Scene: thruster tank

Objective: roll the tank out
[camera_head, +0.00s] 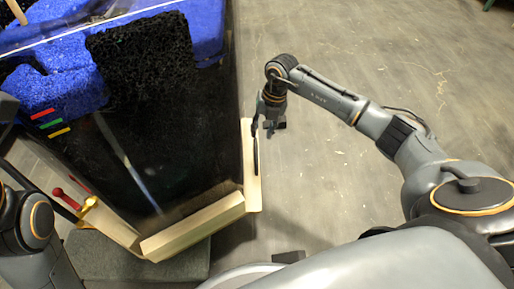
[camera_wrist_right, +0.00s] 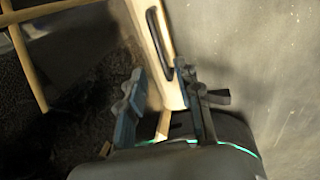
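The tank (camera_head: 170,150) fills the left of the head view, with dark glass sides and a pale wooden base frame (camera_head: 195,225). A black handle (camera_head: 256,152) sits on the frame's right side panel; it also shows in the right wrist view (camera_wrist_right: 158,38). My right gripper (camera_head: 267,115) is beside that panel, close to the handle's far end. In the right wrist view its fingers (camera_wrist_right: 157,72) are apart, with the wooden panel showing between them. Contact with the handle cannot be told. Part of my left arm shows at the lower left; its gripper is not visible.
Blue gravel (camera_head: 65,75) and a porous black block (camera_head: 140,52) are inside the tank. A grey block (camera_head: 140,262) is on the floor below the frame. The floor (camera_head: 320,185) to the right is clear.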

